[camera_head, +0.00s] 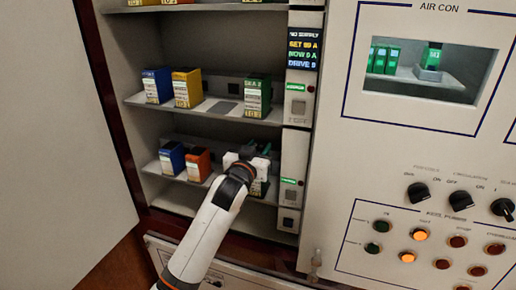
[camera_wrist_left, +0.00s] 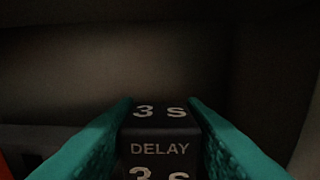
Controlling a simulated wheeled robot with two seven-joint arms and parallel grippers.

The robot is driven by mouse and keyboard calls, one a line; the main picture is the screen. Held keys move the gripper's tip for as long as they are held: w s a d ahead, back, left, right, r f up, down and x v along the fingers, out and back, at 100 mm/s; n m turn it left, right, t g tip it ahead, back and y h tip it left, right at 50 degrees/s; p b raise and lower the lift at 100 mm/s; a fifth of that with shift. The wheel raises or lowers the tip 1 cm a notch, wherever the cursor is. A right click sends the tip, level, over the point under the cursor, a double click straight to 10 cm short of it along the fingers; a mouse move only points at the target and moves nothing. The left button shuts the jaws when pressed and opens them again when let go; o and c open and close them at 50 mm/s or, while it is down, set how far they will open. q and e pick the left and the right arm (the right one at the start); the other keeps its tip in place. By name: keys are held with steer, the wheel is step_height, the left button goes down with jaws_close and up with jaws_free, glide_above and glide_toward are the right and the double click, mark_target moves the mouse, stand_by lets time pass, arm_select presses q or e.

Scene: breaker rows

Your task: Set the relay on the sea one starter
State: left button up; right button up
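My left gripper (camera_head: 258,161) reaches into the lower shelf of the open cabinet. In the left wrist view its teal fingers flank a black block marked "3 S DELAY" (camera_wrist_left: 160,148), with no visible gap on either side, so it looks shut on this delay relay. The relay is mostly hidden by the gripper in the head view. A green block with a pale label that seems to read "SEA" (camera_head: 257,95) stands upright on the middle shelf, above the gripper. My right gripper is not in view.
Blue (camera_head: 157,86) and yellow (camera_head: 187,88) blocks stand on the middle shelf. Blue (camera_head: 172,158) and orange (camera_head: 198,164) blocks stand on the lower shelf, left of my gripper. A panel with knobs (camera_head: 418,193) is at right; an open door (camera_head: 60,150) is at left.

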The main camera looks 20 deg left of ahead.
arm_select(q)
steer(key=o, duration=0.3)
steer(key=shift+r, duration=0.2)
steer(key=shift+s+f, duration=0.15)
steer(key=shift+s, duration=0.15)
steer(key=s+b, duration=0.3)
steer(key=s, duration=0.8)
steer(key=shift+s+a, duration=0.2)
